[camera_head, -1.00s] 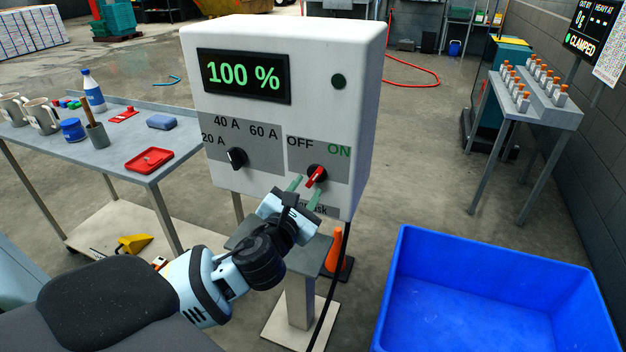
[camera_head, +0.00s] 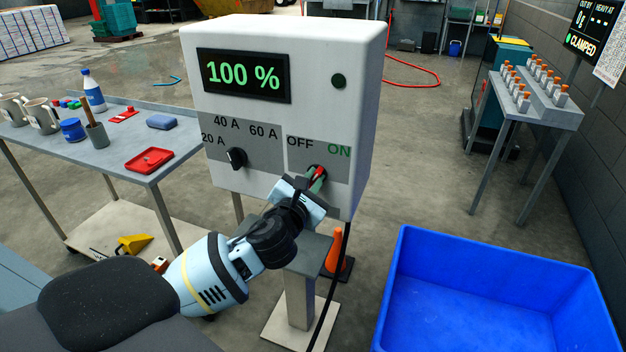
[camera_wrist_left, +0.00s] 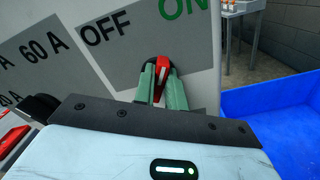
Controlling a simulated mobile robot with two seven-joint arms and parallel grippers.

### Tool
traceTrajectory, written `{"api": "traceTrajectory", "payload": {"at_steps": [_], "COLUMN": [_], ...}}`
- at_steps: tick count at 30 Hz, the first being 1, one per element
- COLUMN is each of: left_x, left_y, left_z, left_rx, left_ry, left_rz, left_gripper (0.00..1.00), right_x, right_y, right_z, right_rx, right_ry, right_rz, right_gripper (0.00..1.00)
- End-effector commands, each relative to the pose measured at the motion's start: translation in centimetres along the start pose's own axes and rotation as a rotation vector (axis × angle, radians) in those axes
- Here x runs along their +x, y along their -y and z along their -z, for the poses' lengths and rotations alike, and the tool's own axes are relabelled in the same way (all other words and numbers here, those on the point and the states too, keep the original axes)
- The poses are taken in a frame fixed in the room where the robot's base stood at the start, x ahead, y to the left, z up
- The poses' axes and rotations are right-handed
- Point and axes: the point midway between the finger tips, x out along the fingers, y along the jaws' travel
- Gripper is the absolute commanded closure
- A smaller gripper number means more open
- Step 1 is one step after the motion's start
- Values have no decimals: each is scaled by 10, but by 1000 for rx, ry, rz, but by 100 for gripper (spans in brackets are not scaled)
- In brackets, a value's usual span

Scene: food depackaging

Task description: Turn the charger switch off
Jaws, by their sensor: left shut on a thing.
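The white charger box (camera_head: 285,105) stands ahead with a lit display (camera_head: 243,76) reading 100 %. Its red switch handle (camera_head: 319,173) sits on a black round base below the OFF and ON labels. The handle leans up toward ON. My left gripper (camera_head: 315,180) is at the switch, its green fingers shut on the red handle. In the left wrist view the red handle (camera_wrist_left: 162,70) shows between the two green fingertips (camera_wrist_left: 161,76). The fingers hide part of the handle and base. My right gripper is not in view.
A black current dial (camera_head: 236,158) is left of the switch. A grey table (camera_head: 185,150) with cups, a bottle and a red tray stands at left. A blue bin (camera_head: 470,310) is at lower right. A black cable (camera_head: 335,280) hangs under the box.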

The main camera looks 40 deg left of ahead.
Motion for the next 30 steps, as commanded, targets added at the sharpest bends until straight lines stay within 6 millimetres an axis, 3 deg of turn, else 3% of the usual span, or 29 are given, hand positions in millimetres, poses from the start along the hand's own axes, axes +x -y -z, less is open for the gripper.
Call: {"api": "traceTrajectory", "payload": {"at_steps": [14,30], "left_x": [0,0], "left_y": [-3,-8], "left_z": [-3,-3], "left_rx": [-100,-577], "left_ry": [3,6], "left_rz": [-2,-2], "left_gripper": [100,100], "right_x": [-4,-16], "right_y": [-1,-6], "right_z": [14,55], "right_rx": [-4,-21], "right_ry": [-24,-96], "right_rz": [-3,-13], "right_gripper": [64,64]}}
